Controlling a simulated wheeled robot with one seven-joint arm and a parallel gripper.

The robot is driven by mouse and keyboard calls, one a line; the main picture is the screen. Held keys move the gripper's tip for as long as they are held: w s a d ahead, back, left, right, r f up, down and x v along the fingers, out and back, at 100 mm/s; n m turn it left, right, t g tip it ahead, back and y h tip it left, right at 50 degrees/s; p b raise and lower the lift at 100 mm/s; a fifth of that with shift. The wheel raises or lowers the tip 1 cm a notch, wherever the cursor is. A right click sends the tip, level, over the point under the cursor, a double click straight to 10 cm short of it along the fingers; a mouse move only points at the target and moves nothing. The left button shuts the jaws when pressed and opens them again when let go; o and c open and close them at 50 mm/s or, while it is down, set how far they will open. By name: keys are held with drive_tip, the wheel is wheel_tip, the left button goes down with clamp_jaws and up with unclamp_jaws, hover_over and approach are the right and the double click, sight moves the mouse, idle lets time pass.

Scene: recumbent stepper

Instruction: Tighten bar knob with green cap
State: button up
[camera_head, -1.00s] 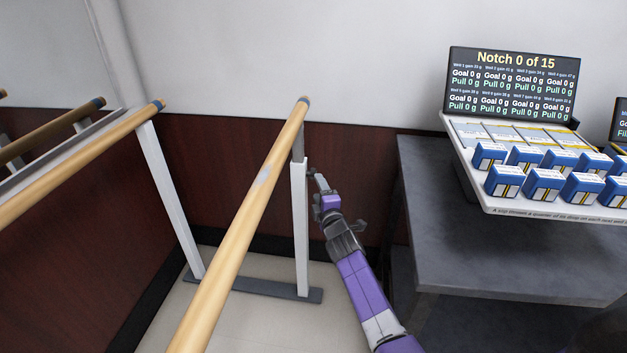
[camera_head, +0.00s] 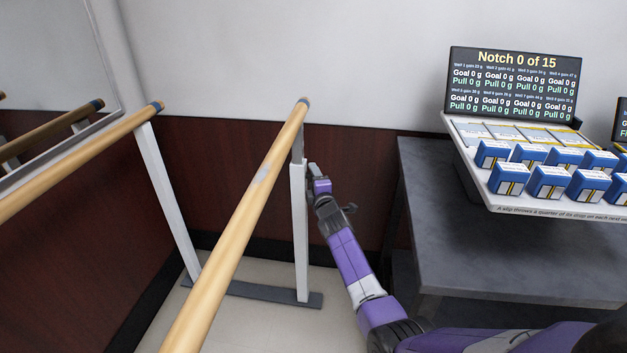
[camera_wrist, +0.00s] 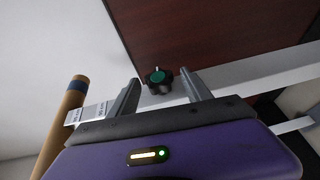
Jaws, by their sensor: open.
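The bar knob (camera_wrist: 158,79) is a dark lobed knob with a green cap, seen in the wrist view ahead of and between my open fingers. My gripper (camera_wrist: 160,93) is open and holds nothing; whether its fingers overlap the knob in depth is hard to tell. In the head view my gripper (camera_head: 314,172) is at the right side of the white upright post (camera_head: 300,235) of the right parallel bar, near its top. The knob is not visible in the head view. The wooden bar (camera_head: 255,185) runs above and to the left of my gripper.
A second wooden bar (camera_head: 85,158) stands at left. A grey table (camera_head: 500,258) at right bears a tilted tray of blue boxes and a screen (camera_head: 514,84) reading "Notch 0 of 15". A dark base plate (camera_head: 255,292) lies on the floor. The wall is close behind.

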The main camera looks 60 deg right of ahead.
drive_tip(key=shift+c, duration=0.3)
clamp_jaws()
drive_tip(key=shift+r, duration=0.1)
drive_tip(key=shift+r+p, duration=0.1)
drive_tip(key=shift+p, duration=0.4)
